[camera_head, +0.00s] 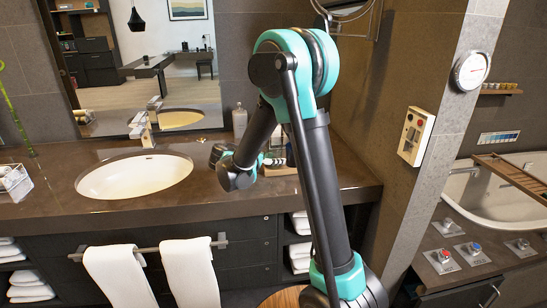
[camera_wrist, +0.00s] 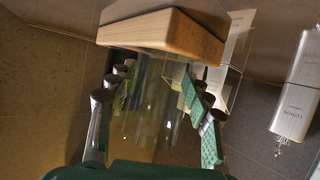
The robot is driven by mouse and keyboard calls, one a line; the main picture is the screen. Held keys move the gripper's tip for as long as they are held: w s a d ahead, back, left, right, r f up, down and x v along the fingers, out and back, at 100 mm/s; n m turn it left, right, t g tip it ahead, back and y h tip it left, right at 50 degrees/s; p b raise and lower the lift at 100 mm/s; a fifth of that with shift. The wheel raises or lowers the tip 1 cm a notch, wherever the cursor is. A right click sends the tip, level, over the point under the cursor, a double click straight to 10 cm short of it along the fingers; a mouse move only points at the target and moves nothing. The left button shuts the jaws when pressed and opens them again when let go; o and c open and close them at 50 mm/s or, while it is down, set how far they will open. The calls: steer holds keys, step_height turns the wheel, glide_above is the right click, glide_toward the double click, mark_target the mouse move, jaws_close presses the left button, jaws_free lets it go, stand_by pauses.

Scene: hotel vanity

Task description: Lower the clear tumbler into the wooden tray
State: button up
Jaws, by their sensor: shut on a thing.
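My gripper (camera_wrist: 155,88) has a finger at each side of the wrist view, shut on the clear tumbler (camera_wrist: 152,115). The tumbler is see-through and its outline is faint. The wooden tray (camera_wrist: 165,28) shows pale wood at the top of the wrist view, just beyond the fingertips. I cannot tell whether the tumbler touches it. In the head view the tray (camera_head: 284,171) sits on the counter at the right of the basin, partly hidden by my arm. The tumbler and fingers are mostly hidden there.
A silver bottle (camera_wrist: 297,88) and a clear box-like holder (camera_wrist: 236,50) stand near the tray. A soap bottle (camera_head: 239,121) is at the counter's back. The basin (camera_head: 135,177) lies left. A wall pillar (camera_head: 420,85) rises close on the right.

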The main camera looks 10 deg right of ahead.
steer(key=shift+f, duration=0.1)
steer(key=o, duration=1.7)
steer(key=shift+a, duration=0.1)
steer(key=v, duration=1.2)
